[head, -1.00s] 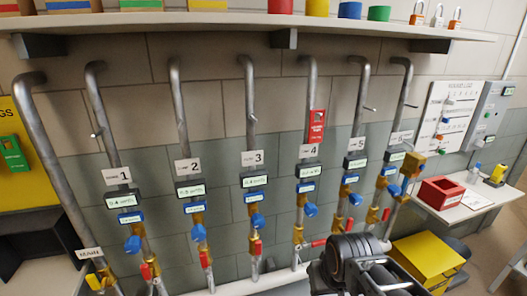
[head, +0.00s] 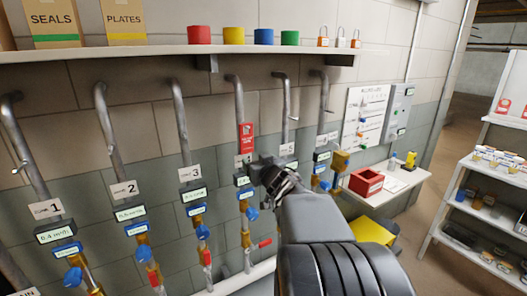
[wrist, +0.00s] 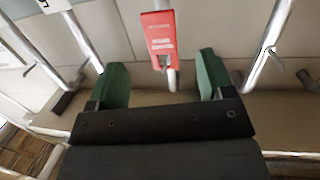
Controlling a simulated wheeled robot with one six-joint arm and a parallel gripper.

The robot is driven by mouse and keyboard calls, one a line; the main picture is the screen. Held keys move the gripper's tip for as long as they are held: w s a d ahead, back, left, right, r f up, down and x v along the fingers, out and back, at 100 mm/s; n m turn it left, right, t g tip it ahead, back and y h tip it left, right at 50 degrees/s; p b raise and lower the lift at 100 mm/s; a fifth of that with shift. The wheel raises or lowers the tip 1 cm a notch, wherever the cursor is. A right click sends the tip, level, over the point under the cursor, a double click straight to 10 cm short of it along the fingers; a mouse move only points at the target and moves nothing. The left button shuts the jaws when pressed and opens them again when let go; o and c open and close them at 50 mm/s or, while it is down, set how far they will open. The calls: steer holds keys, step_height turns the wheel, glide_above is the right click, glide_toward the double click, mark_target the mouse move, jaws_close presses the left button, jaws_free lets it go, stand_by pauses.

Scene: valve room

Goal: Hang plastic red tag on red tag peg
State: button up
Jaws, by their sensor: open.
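The red tag (head: 246,137) hangs upright against the pipe at number 4, and the peg behind it is hidden. In the wrist view the red tag (wrist: 158,33) lies just beyond the gap between my green finger pads, in front of its pipe. My gripper (head: 262,172) is in front of the pipe at 4, a little below the tag. In the wrist view my gripper (wrist: 162,82) is open and empty, apart from the tag.
Other upright pipes with short pegs, valves and labels stand at both sides. A shelf (head: 150,52) with coloured cups and padlocks runs above. A red box (head: 366,182) sits on a small side table. A shelving rack (head: 480,215) stands at the right.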

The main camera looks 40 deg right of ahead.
mark_target(247, 140)
steer(key=w+d, duration=0.1)
steer(key=w, duration=0.2)
steer(key=w+d+r+t+y, duration=0.1)
steer(key=w, duration=0.2)
steer(key=w+d+r+n+y, duration=0.1)
steer(key=w, duration=0.2)
steer(key=shift+d, duration=0.15)
steer(key=shift+w+d+f+p, duration=0.15)
steer(key=shift+w+p, duration=0.3)
steer(key=shift+w, duration=1.15)
steer(key=shift+c, duration=0.3)
steer(key=c, duration=0.8)
steer(key=shift+r+p, duration=0.75)
steer(key=shift+p, duration=0.25)
